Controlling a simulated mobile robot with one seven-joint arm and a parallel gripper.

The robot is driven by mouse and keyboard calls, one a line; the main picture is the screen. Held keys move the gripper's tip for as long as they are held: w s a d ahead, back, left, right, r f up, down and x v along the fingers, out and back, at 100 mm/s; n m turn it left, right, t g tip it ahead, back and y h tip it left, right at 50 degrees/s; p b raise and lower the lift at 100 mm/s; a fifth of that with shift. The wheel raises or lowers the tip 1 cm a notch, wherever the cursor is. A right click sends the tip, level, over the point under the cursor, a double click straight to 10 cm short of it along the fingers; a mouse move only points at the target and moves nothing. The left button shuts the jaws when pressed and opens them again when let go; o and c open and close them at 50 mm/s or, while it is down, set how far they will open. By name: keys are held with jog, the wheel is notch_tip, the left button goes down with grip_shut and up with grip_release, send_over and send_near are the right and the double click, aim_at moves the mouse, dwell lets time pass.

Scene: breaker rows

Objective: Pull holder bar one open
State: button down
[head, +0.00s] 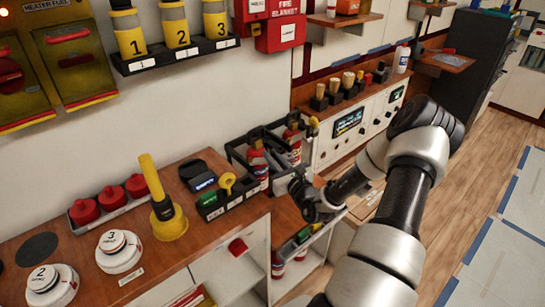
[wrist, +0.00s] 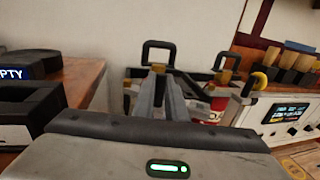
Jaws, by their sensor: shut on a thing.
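A black holder rack (head: 232,152) with red bottles (head: 293,137) stands beyond the end of the wooden counter. In the wrist view, one black holder bar with a square loop (wrist: 158,45) stands straight ahead of my fingers. A second bar with a loop (wrist: 222,57) is to its right. My gripper (wrist: 162,72) is close to the nearer bar, its fingers nearly together on it. The exact contact is hidden, and I see no number on either bar. In the head view my gripper (head: 296,186) is at the front of the rack.
The wooden counter (head: 205,250) on the left holds a yellow plunger-like tool (head: 166,205), red containers (head: 112,194) and white numbered discs (head: 118,250). A white control panel (head: 350,125) is behind my arm. Open floor (head: 470,190) lies to the right.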

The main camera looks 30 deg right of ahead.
jog(key=c, duration=1.8)
grip_release()
jog(key=shift+o, duration=0.2)
jog(key=shift+s, duration=0.1)
jog(key=s, duration=1.7)
jog(key=shift+s+d+p, duration=0.15)
jog(key=shift+d+p, duration=0.05)
jog(key=shift+p, duration=0.25)
